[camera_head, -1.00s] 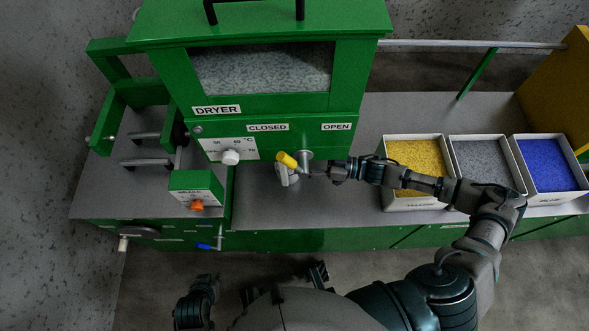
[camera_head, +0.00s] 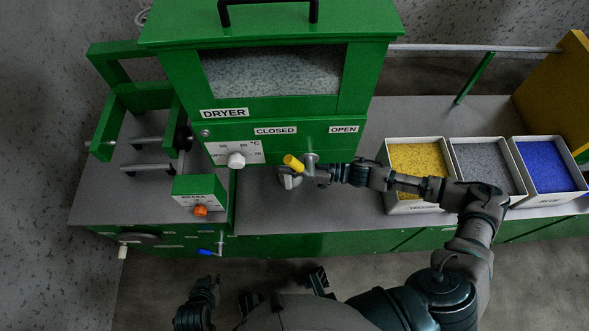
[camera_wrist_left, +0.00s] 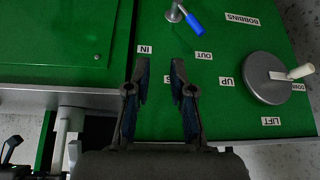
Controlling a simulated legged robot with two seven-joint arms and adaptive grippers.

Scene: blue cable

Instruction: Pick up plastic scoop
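A small pale grey piece (camera_head: 289,179), possibly the plastic scoop, shows on the bench below the dryer, by the yellow handle (camera_head: 293,162). It is too small and partly covered to identify for sure. My right arm reaches across the bench from the right, and my right gripper (camera_head: 322,174) is beside the grey piece. Its fingers are not clear, so I cannot tell whether it holds it. My left gripper (camera_head: 208,283) is low at the left, in front of the bench. In the left wrist view my left gripper (camera_wrist_left: 160,72) is open and empty above the green panel.
The dryer (camera_head: 270,133) stands over the bench behind the right gripper. Trays of yellow (camera_head: 418,169), grey (camera_head: 487,165) and blue (camera_head: 547,165) granules stand to the right. A blue-tipped lever (camera_wrist_left: 193,24) and a lift wheel (camera_wrist_left: 270,78) lie ahead of the left gripper.

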